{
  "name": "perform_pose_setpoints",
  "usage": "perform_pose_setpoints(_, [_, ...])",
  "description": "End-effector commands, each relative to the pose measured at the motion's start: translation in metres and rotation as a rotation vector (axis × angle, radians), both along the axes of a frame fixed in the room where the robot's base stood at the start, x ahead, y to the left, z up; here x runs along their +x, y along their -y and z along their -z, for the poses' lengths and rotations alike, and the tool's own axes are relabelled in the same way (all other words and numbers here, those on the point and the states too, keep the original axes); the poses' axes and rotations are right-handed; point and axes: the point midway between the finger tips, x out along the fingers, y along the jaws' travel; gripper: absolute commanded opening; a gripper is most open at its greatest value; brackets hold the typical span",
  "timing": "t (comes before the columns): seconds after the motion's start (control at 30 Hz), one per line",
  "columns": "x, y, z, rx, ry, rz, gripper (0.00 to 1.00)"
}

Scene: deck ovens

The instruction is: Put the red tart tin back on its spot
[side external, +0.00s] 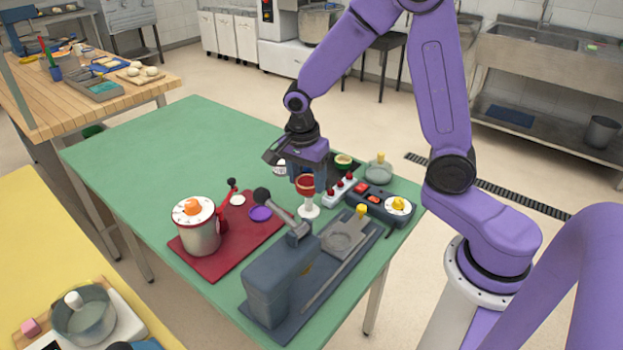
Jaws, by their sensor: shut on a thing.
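My gripper (306,172) points down over the right part of the green table and is shut on the red tart tin (306,185). The tin is a small red cup with a paler inside, partly hidden by the fingers. A white stand (308,209) shows directly below the tin; I cannot tell whether they touch. A purple tin (260,214) lies on the red mat (235,243), near a small white disc (237,199). I cannot tell which place is the red tin's spot.
A dark grey press (278,281) with a raised lever stands in front. A pot with an orange knob (198,226) stands on the mat. A control box (372,199), a dial (398,205) and a glass dish (378,171) crowd the right. The table's left part (150,165) is clear.

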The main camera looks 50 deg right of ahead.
Motion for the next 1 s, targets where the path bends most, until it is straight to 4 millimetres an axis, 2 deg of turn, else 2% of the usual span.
perform_pose_setpoints(0.27, [0.001,0.072,0.003,0.0,-0.001,0.288,0.23])
perform_pose_setpoints(0.5, [-0.012,0.13,0.005,0.0,0.001,0.531,0.23])
perform_pose_setpoints(0.63, [-0.02,0.15,0.006,-0.001,0.001,0.619,0.23])
perform_pose_setpoints(0.8, [-0.026,0.163,0.007,-0.001,0.001,0.677,0.23])
perform_pose_setpoints(0.87, [-0.023,0.166,0.008,-0.001,0.001,0.684,0.23])
perform_pose_setpoints(1.0, [-0.007,0.172,0.017,-0.001,-0.001,0.686,0.23])
